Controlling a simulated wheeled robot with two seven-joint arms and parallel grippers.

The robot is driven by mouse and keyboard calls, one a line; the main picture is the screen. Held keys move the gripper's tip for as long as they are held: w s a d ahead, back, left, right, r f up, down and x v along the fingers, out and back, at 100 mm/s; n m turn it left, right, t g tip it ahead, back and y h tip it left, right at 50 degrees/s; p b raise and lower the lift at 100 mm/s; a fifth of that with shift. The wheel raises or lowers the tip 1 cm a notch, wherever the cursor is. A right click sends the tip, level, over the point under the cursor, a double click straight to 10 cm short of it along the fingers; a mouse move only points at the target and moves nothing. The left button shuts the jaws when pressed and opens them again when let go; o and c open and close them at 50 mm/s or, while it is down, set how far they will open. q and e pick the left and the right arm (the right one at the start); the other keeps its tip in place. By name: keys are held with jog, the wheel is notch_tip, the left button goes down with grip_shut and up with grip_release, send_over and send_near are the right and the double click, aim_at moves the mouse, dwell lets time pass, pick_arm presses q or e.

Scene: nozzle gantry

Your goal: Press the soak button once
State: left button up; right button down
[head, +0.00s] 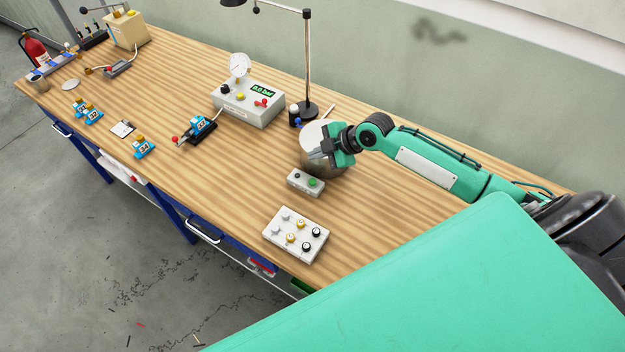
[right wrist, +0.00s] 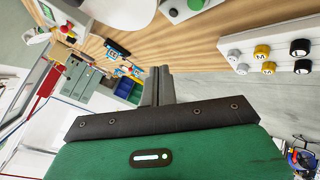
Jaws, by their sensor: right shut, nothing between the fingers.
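A small grey box (head: 303,187) on the bench carries a green button (head: 314,183) and a smaller dark knob or button (head: 297,175). No label can be read, so I cannot tell which control is the soak button. The green button also shows at the top edge of the right wrist view (right wrist: 196,4). My right gripper (head: 316,154) is shut and empty, above and behind the box, apart from it. My left gripper is out of view.
A white block with several nozzles (head: 278,247) lies nearer me. A pressure box with a gauge and display (head: 247,108) and a lamp stand (head: 307,108) stand behind left. Blue-tagged parts (head: 143,149) lie farther left. Bare wood lies left of the small box.

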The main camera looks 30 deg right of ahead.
jog(key=f, duration=0.1)
jog(key=b, duration=0.5)
send_over(313, 182)
jog(key=d, duration=0.1)
notch_tip(313, 182, down, 6)
jog(key=shift+s+f, duration=0.15)
jog(key=shift+f+b, duration=0.55)
jog(key=shift+f, duration=0.15)
dwell(0.9)
jog(key=shift+f+b, duration=0.3)
jog(key=shift+f, duration=0.1)
